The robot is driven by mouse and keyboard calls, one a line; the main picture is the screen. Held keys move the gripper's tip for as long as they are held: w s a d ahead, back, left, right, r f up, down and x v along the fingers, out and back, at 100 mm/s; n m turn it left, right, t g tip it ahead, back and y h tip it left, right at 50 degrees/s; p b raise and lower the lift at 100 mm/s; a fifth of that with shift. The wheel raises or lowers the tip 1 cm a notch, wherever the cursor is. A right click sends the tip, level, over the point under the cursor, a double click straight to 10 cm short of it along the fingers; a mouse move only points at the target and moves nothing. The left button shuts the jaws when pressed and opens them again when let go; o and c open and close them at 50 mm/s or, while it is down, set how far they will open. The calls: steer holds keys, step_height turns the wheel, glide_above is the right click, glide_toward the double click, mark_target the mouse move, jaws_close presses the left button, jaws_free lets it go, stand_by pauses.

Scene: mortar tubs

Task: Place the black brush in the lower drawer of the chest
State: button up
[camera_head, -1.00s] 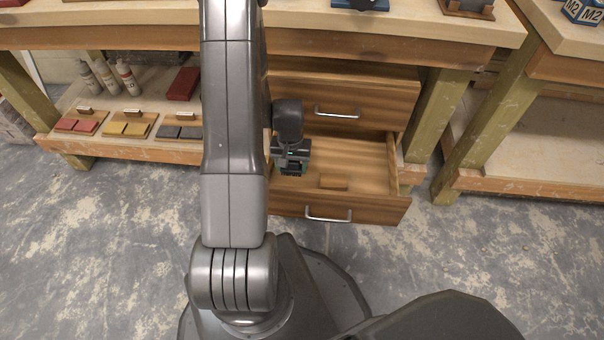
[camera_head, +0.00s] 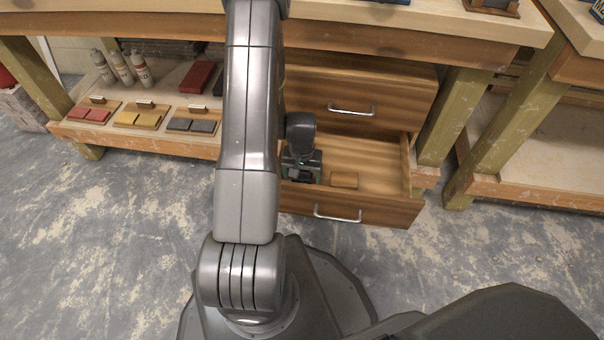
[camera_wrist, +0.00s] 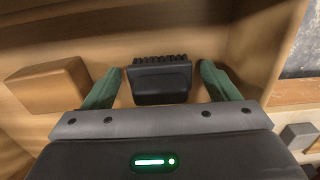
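The chest's lower drawer (camera_head: 384,160) is pulled open and its upper drawer (camera_head: 395,100) is shut. My gripper (camera_head: 302,178) is down in the left part of the lower drawer. In the wrist view my gripper (camera_wrist: 161,70) has its two green fingers spread apart. The black brush (camera_wrist: 160,82) lies between them, with its dark bristles toward the far side. A narrow gap shows on each side of the brush, so the fingers do not appear to touch it. It seems to be at the drawer floor. In the head view the brush is hard to tell from the gripper.
A wooden block (camera_head: 344,180) lies in the same drawer, right of my gripper; it also shows in the wrist view (camera_wrist: 48,87). The drawer walls stand close around the gripper. The workbench top (camera_head: 420,20) overhangs the chest. Bottles (camera_head: 142,72) stand on the left shelf.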

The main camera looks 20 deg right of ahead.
step_height(320, 180, up, 12)
steer(key=p, duration=0.4)
steer(key=shift+r+p, duration=0.15)
steer(key=shift+p, duration=0.15)
